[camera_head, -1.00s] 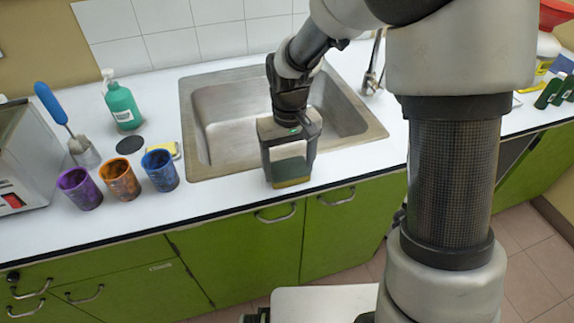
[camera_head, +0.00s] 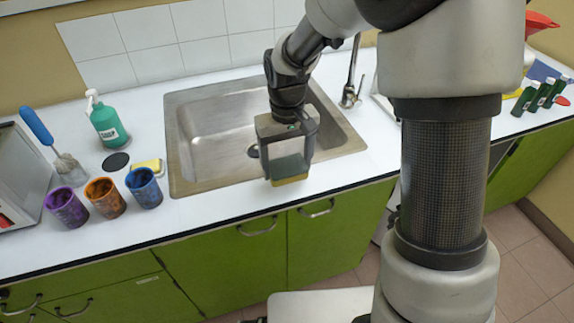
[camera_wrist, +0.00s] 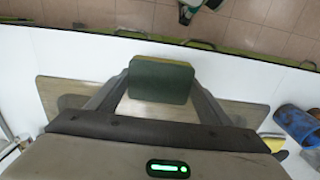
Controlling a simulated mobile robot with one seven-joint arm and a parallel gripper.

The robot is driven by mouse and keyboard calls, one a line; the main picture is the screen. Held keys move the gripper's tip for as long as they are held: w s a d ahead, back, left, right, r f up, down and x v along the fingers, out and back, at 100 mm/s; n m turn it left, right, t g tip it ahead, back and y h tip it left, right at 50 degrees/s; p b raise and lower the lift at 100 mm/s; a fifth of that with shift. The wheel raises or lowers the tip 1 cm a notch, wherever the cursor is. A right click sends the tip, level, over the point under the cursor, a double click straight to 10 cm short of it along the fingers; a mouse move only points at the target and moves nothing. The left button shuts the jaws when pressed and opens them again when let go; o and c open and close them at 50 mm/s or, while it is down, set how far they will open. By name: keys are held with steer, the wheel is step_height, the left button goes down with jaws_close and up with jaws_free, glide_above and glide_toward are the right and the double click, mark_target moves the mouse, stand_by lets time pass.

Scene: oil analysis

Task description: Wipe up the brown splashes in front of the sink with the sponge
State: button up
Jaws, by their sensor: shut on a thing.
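My gripper (camera_head: 288,171) hangs over the front rim of the steel sink (camera_head: 180,165), shut on a sponge. The sponge (camera_head: 291,180) is yellow and green and is held between the two fingertips. It overlaps the front rim and the white strip of counter before it in the head view; I cannot tell whether it touches the surface. In the wrist view the sponge (camera_wrist: 160,80) shows dark green with a yellowish edge. I see no brown splashes on the visible counter in front of the sink; any under the sponge are hidden.
Purple (camera_head: 66,208), orange (camera_head: 105,198) and blue (camera_head: 144,188) cups stand left of the sink, with a yellow block (camera_head: 148,165), a green soap bottle (camera_head: 108,123) and a blue-handled brush (camera_head: 37,126). The faucet (camera_head: 350,90) is behind right. Green bottles (camera_head: 535,97) stand far right.

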steer(key=shift+r+p, duration=1.05)
steer(key=shift+r, duration=0.65)
